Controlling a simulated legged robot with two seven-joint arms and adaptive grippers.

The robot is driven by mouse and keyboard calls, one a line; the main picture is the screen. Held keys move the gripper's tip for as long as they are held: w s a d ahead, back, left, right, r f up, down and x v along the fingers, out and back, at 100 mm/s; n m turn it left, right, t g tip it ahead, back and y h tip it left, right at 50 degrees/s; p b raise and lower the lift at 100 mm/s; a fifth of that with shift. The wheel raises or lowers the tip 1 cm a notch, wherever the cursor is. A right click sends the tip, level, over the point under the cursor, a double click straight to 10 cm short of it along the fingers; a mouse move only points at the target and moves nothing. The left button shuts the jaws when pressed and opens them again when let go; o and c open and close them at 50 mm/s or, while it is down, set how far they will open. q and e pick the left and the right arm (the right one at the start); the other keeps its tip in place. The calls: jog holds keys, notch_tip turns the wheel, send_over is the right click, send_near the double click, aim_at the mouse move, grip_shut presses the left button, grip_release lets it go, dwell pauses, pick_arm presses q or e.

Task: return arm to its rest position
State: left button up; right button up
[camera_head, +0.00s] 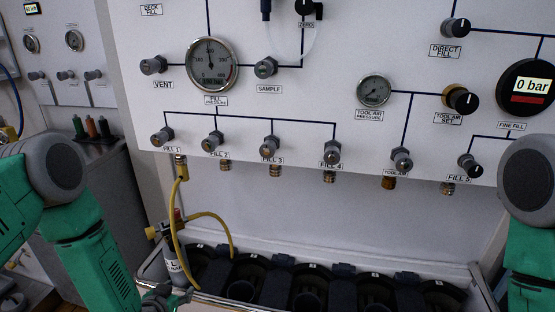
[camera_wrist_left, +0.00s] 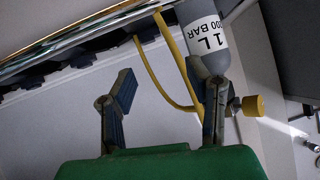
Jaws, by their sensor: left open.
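My left gripper (camera_head: 166,296) shows at the lower left of the head view, low beside the rack's front rail. In the head view the cylinder (camera_head: 175,268) stands at the rack's left end. My left arm (camera_head: 85,235) comes in from the left. My right arm (camera_head: 530,215) shows at the right edge; its gripper is out of view.
The fill panel (camera_head: 300,195) spans the back with gauges, knobs and fill ports. A yellow hose (camera_head: 172,215) runs from the FILL 1 port down to the cylinder area, close to my left gripper. A rack (camera_head: 210,297) with several dark holders lies below. A grey cabinet stands at left.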

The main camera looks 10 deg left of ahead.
pick_arm(q)
jog(key=s+d+g, duration=0.1)
jog(key=s+g, duration=0.2)
jog(key=s, duration=0.7)
jog(key=s+d+f+g, duration=0.1)
jog(key=s+g, duration=0.3)
jog(key=s, duration=0.7)
jog(key=s+d+g, duration=0.3)
jog(key=s+g, duration=0.1)
jog(key=s, duration=0.6)
jog(key=shift+s+f+n+h, duration=0.2)
jog(key=shift+s+n+h, duration=0.1)
jog(key=shift+h, duration=0.1)
jog(key=shift+w+d, duration=0.1)
jog(key=shift+w, duration=0.05)
